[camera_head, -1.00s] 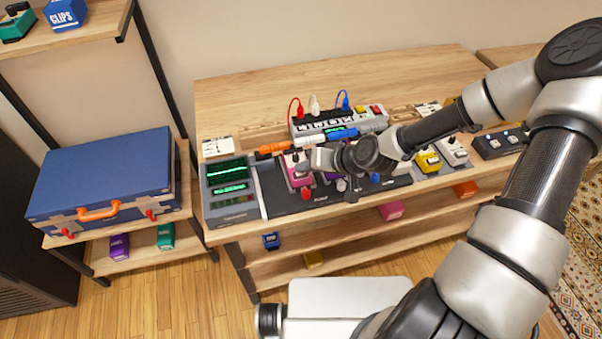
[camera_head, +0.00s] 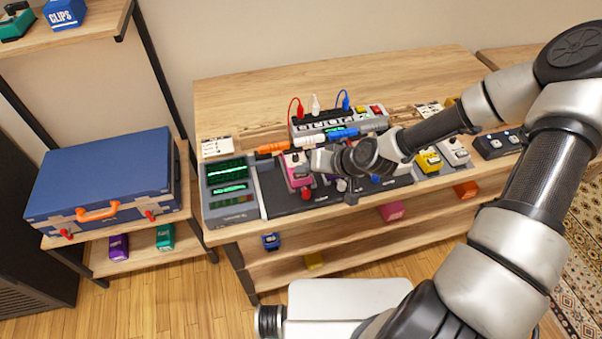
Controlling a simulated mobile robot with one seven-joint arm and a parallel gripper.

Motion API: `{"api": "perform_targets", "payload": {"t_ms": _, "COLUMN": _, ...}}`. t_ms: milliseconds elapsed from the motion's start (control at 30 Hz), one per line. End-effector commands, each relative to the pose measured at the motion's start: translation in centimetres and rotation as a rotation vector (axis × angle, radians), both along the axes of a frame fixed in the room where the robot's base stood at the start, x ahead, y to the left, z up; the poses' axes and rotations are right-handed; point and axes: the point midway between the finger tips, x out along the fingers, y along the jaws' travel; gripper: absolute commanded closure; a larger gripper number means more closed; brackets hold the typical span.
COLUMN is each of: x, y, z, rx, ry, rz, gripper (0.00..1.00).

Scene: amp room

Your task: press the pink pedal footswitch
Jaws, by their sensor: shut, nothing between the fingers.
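The pink pedal (camera_head: 297,171) stands on a dark board on the wooden bench, just right of the green-screened meter. A light switch area shows on its upper part, and a red knob or plug sits at its front edge. My gripper (camera_head: 316,160) is shut and empty. Its tip is at the right side of the pink pedal, close to its upper part. I cannot tell whether it touches the pedal. My wrist hides much of the purple pedal and the board to the right.
A grey meter (camera_head: 228,190) with green screens stands at the left. A grey unit (camera_head: 335,123) with red, white and blue cables stands behind. Yellow (camera_head: 428,161) and white (camera_head: 455,153) pedals stand to the right. A blue case (camera_head: 103,178) sits on the left shelf.

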Motion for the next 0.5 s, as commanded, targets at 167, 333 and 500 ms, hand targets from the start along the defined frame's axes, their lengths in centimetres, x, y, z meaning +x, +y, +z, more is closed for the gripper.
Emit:
{"api": "perform_targets", "payload": {"t_ms": 167, "x": -0.1, "y": 0.0, "z": -0.1, "rx": 0.000, "ry": 0.004, "rz": 0.000, "gripper": 1.00}}
{"api": "perform_targets", "payload": {"t_ms": 333, "x": -0.1, "y": 0.0, "z": 0.4, "rx": -0.001, "ry": 0.004, "rz": 0.001, "gripper": 1.00}}
{"api": "perform_targets", "payload": {"t_ms": 500, "x": -0.1, "y": 0.0, "z": 1.5, "rx": 0.000, "ry": 0.003, "rz": 0.001, "gripper": 1.00}}
